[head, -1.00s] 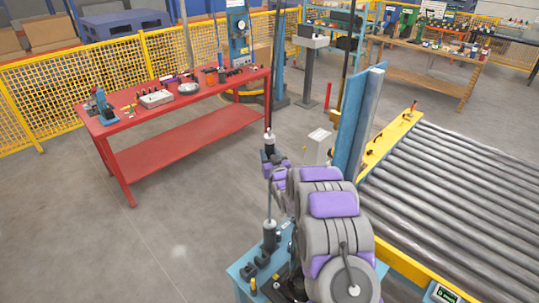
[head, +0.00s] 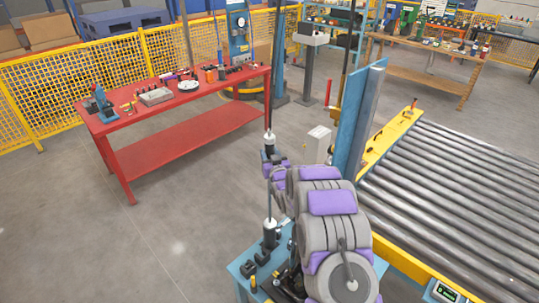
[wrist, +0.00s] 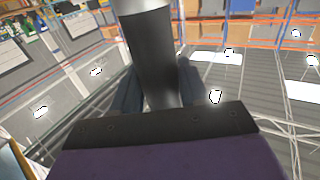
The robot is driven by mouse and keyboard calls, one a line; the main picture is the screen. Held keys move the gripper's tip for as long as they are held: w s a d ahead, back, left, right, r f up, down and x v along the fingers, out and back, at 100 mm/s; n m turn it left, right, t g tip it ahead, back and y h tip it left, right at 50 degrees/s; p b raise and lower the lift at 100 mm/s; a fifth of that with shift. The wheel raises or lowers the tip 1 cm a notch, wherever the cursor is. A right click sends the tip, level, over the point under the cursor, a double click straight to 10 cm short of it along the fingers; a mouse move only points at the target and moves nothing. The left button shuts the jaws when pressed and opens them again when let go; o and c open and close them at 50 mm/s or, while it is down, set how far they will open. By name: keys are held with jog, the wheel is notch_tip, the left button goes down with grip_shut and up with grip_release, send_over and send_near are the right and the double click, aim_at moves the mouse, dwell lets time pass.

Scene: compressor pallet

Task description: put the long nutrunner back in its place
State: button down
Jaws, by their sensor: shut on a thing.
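My gripper (head: 270,168) is at the far end of my grey and purple arm, out past the blue stand. It is shut on a dark upright tool with a white collar, which I take to be the long nutrunner (head: 269,141). A thin dark line rises above it. In the wrist view, two dark fingers (wrist: 157,92) close on both sides of the tool's dark cylinder (wrist: 150,45). A second, similar tool (head: 269,236) with a white collar and thin rod stands upright on the blue stand (head: 240,268). The held tool's lower end is hidden.
Black holders (head: 248,268) sit on the blue stand near the standing tool. My arm hides part of the stand. A blue post (head: 352,125) and a roller conveyor (head: 460,195) are at right. A red workbench (head: 195,130) is at left, with open floor before it.

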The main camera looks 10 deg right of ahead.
jog(key=c, duration=0.8)
grip_release()
jog(key=o, duration=0.3)
jog(key=shift+f, duration=0.15)
jog(key=shift+s, duration=0.1)
jog(key=s, duration=0.5)
jog(key=s+d, duration=0.1)
jog(key=s, duration=0.5)
jog(key=s+d, duration=0.1)
jog(key=s, duration=0.5)
